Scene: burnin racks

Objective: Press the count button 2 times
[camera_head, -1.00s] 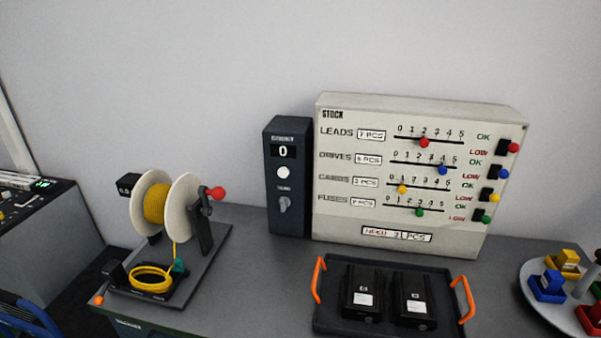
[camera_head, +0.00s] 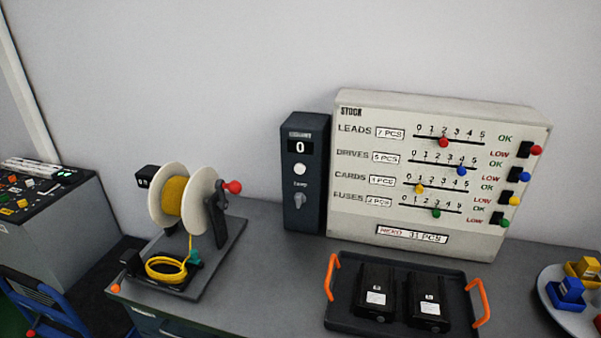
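A dark upright counter box (camera_head: 319,195) stands at the back of the bench, left of the white stock board. Its display (camera_head: 300,147) reads 0. A round white button (camera_head: 299,169) sits below the display, and a grey knob (camera_head: 300,200) sits lower on the same face. Nothing touches the button. Neither of my grippers shows in the head view.
The stock board (camera_head: 400,222) with coloured sliders and switches stands right of the counter. A black tray (camera_head: 345,317) with orange handles and two black drives lies in front. A yellow wire spool (camera_head: 174,197) stands left. Bare bench (camera_head: 265,275) lies between spool and tray.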

